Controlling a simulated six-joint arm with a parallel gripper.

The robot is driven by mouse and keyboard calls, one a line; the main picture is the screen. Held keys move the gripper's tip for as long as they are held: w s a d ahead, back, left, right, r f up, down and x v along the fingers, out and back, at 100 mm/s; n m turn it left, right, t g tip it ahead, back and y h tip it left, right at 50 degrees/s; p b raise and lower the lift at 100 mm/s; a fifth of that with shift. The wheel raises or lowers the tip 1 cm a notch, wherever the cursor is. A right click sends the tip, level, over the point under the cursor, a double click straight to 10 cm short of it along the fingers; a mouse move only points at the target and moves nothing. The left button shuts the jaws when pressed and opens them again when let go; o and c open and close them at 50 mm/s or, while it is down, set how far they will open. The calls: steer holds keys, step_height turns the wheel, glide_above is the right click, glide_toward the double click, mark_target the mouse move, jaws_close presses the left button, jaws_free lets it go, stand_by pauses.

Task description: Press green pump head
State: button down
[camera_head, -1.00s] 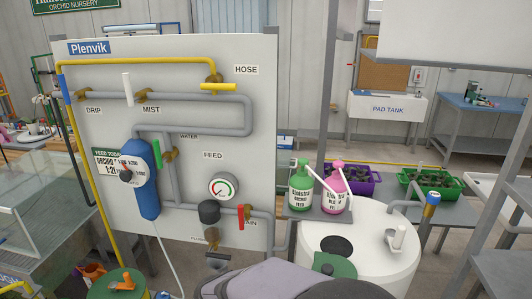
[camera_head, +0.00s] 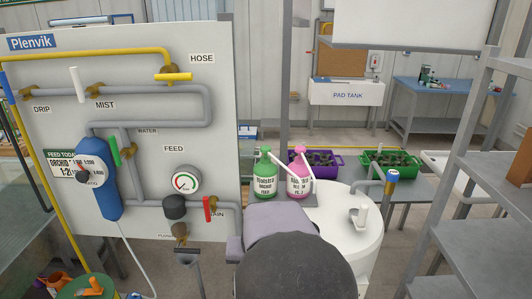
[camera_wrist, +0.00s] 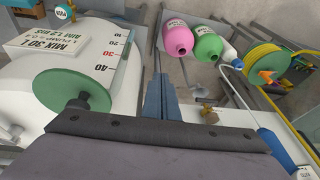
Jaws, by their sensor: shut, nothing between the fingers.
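The green bottle (camera_head: 264,187) stands upright beside the pink bottle (camera_head: 298,185), left of the white tank. Its green pump head (camera_head: 265,151) is on top, with a white tube slanting down to the right. In the head view my arm hides the gripper.
The white tank (camera_head: 348,230) stands close to my arm; its green lid (camera_wrist: 85,88) shows in the wrist view. The pipe panel (camera_head: 150,70) with valves is at left. Purple (camera_head: 325,164) and green (camera_head: 391,165) crates sit behind. A grey shelf rack (camera_head: 490,150) is at right.

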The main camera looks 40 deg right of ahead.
steer(key=w+d+r+t+h, duration=0.2)
steer(key=w+d+r+h, duration=0.1)
steer(key=d+r, duration=0.3)
steer(key=w+d+r+t+h, duration=0.3)
steer(key=w+d+r, duration=0.2)
steer(key=r, duration=0.6)
steer(key=w+d+r+m+t+h, duration=0.1)
steer(key=w+d+r+t+h, duration=0.1)
steer(key=w+d+r, duration=0.3)
step_height(320, 180, up, 4)
steer(key=shift+d+r+t+h, duration=0.1)
steer(key=shift+d+t+h, duration=0.35)
steer(key=shift+d, duration=0.45)
